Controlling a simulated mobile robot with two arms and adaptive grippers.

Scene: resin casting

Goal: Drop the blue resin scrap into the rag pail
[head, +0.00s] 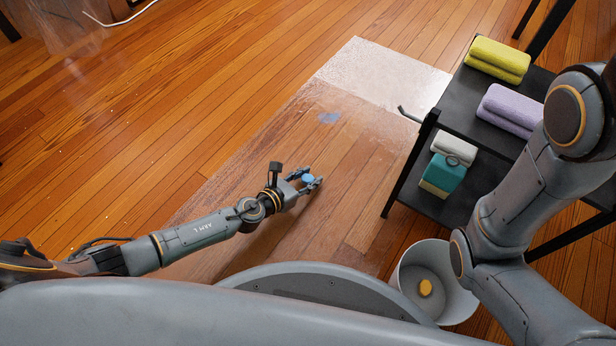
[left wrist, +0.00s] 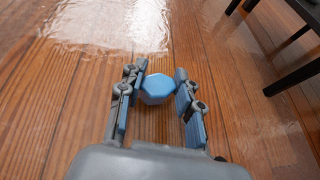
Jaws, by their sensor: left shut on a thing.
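The blue resin scrap (head: 308,178) is a small, faceted light-blue piece. My left gripper (head: 309,182) is shut on it and holds it over the wooden floor; the left wrist view shows the scrap (left wrist: 157,88) between the two fingers (left wrist: 158,92). How high it is held I cannot tell. The pail (head: 409,257) is a white round bucket at the lower right of the head view, right of and nearer than the left gripper. My right arm covers part of the pail's right side; the right gripper is out of view.
A black shelf cart (head: 453,113) stands at the right, with yellow towels (head: 497,60), purple towels (head: 510,108) and a teal box (head: 442,176). The floor at left is open.

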